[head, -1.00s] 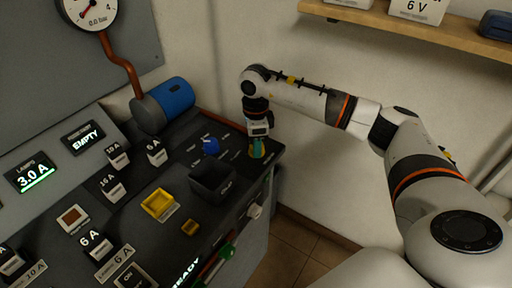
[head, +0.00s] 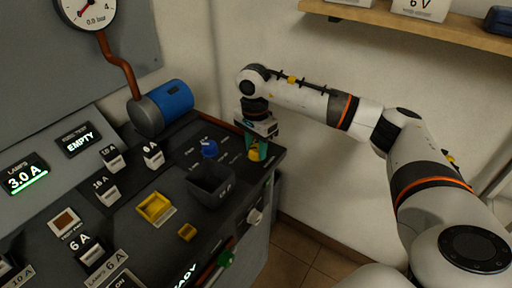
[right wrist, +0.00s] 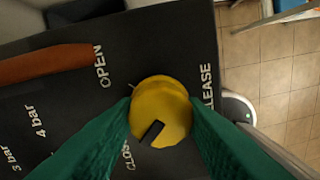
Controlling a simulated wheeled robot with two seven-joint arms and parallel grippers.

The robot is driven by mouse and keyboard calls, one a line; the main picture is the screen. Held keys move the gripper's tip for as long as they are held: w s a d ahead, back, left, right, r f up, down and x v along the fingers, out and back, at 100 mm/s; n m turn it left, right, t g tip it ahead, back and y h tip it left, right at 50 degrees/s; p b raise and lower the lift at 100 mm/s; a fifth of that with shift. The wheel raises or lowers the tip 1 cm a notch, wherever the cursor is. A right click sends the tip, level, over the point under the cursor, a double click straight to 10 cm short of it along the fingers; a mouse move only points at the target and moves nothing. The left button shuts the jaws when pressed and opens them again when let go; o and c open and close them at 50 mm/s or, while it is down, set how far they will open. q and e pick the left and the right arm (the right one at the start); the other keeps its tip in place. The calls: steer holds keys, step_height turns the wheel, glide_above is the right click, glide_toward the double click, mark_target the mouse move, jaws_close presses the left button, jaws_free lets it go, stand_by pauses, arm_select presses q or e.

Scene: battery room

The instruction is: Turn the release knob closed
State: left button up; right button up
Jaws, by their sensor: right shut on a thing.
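The release knob (right wrist: 160,110) is a round yellow knob in the right wrist view, beside the word RELEASE. Its short black mark points to the lower left, towards the partly hidden word CLOSED; the word OPEN is at the upper left. My right gripper (right wrist: 160,120) is shut on the knob, with one green finger on each side of it. In the head view, the knob (head: 254,154) shows at the panel's far right corner, partly covered by my right gripper (head: 257,149) above it. My left gripper is not in view.
A blue knob (head: 209,148) and a black open bin (head: 211,187) are left of the gripper on the dark panel. A yellow tray (head: 153,207), several switches and a blue cylinder (head: 174,99) are further left. A wall shelf (head: 420,28) is at the upper right.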

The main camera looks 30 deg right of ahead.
mark_target(255, 147)
stand_by(0.4)
steer(key=o, duration=1)
steer(key=shift+r, duration=0.1)
step_height(255, 147, up, 12)
steer(key=shift+w, duration=0.2)
